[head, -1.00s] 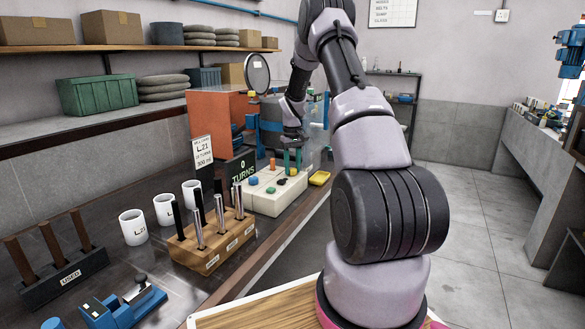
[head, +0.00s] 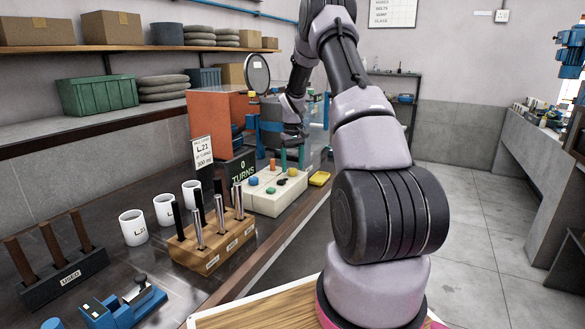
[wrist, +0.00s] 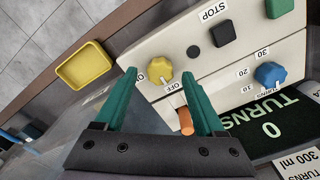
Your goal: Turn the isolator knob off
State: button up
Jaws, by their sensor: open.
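The isolator knob is the yellow lobed knob (wrist: 159,81) on the pale control box, with an OFF label beside it and another label partly covered by a finger. It also shows as a small yellow knob in the head view (head: 292,171). My gripper (wrist: 160,74) is open and empty, its two green fingers reaching toward the box face. In the wrist view the knob appears between the fingertips; I cannot tell whether they touch it. In the head view my gripper (head: 292,164) is just over the box. Which mark the knob points to is unclear.
An orange peg (wrist: 186,121) stands close to the right finger. The box also carries a blue numbered knob (wrist: 270,75), a black button (wrist: 222,33) and a green button (wrist: 278,7). A yellow tray (wrist: 84,66) lies beside the box. A TURNS display (head: 242,168) stands behind it.

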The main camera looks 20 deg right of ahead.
aim_at(292, 169)
notch_tip(292, 169, up, 10)
jog(key=shift+f, duration=0.25)
dwell(0.4)
